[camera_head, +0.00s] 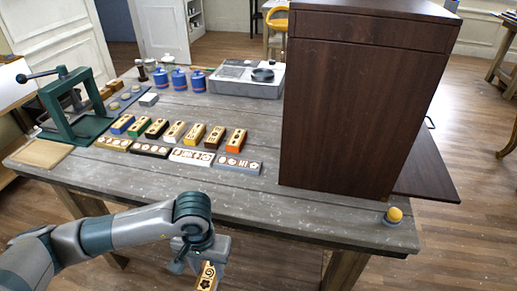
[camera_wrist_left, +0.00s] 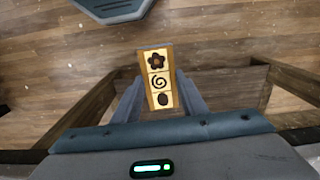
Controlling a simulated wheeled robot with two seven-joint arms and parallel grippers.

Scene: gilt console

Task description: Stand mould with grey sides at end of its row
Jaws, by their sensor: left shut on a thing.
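A mould with grey sides (camera_head: 236,164) lies at the right end of the front row on the grey table (camera_head: 300,213), its pale patterned face up. Beside it in that row are a white-sided mould (camera_head: 192,156), a dark-sided mould (camera_head: 150,148) and a yellowish mould (camera_head: 114,143). My left gripper (camera_head: 206,264) is in front of the table's near edge, shut on another patterned mould (camera_head: 207,277). In the left wrist view that mould (camera_wrist_left: 158,80) shows a flower, a spiral and an oval, with orange-brown sides, between the fingers (camera_wrist_left: 161,98). My right gripper is not in view.
Several coloured moulds, including an orange one (camera_head: 236,141), form a row behind. A tall dark cabinet (camera_head: 365,105) stands at right, with a yellow-topped knob (camera_head: 394,215) near the corner. A green press (camera_head: 75,105) is at left. The table's front strip is clear.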

